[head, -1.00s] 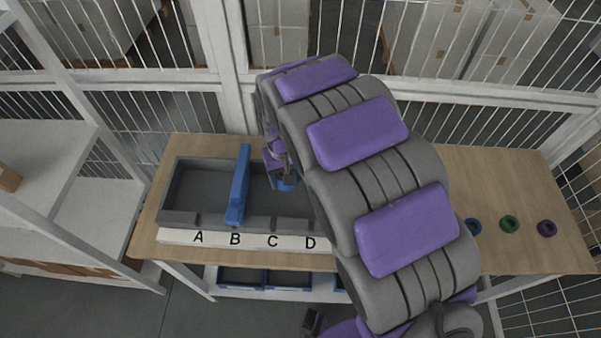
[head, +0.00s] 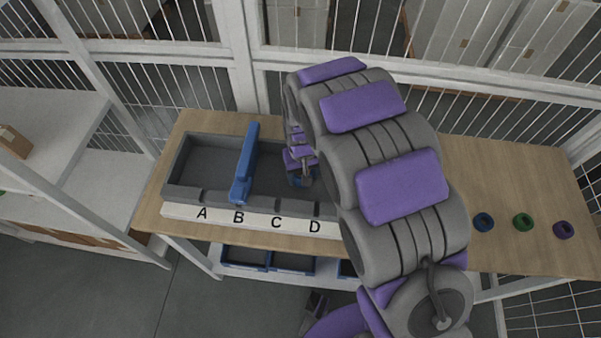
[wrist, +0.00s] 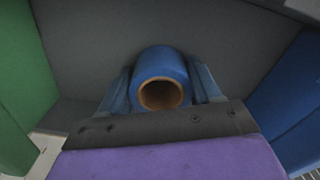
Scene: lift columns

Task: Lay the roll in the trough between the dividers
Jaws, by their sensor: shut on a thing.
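My gripper (wrist: 162,92) is shut on a blue roll (wrist: 160,62) with a brown core; one finger lies on each side of it. In the head view the gripper (head: 301,176) and a bit of the roll are over the dark grey trough (head: 200,158), right of the blue divider (head: 243,168). In the wrist view the blue divider (wrist: 292,105) is at the right and a green divider (wrist: 22,85) at the left, both apart from the roll. My arm hides the trough's right part and the green divider in the head view. Whether the roll touches the trough floor I cannot tell.
The trough stands on a wooden table (head: 510,180) behind a white strip (head: 185,212) lettered A to D. Blue (head: 483,222), green (head: 523,222) and purple (head: 563,230) rings lie at the right. Blue bins (head: 245,257) are below. Wire mesh stands behind.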

